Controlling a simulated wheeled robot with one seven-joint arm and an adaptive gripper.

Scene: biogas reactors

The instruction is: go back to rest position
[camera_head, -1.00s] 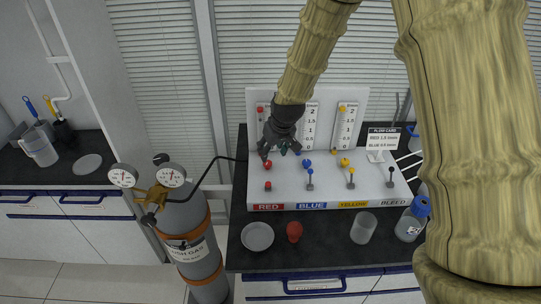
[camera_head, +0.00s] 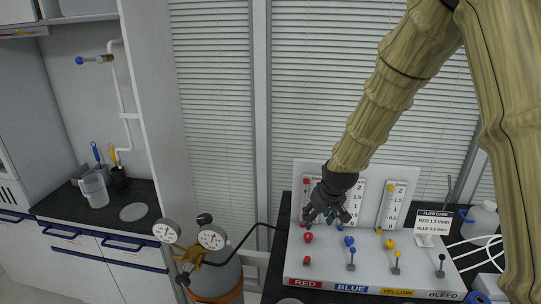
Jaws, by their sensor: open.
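My gripper (camera_head: 329,212) is dark grey, at the end of my bamboo-textured arm. It points down in front of the white flow panel (camera_head: 312,175), over its red and blue part. Its fingers look spread and hold nothing that I can see. The red knob (camera_head: 308,237) shows just below and left of the fingers, apart from them in the picture. The gripper hides part of the red and blue gauges.
The gas cylinder (camera_head: 222,277) with two dials stands left of the panel, its black hose running to the panel. The flow card (camera_head: 433,222) and a white-capped bottle (camera_head: 482,218) are at right. A jug (camera_head: 95,190) stands on the left counter.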

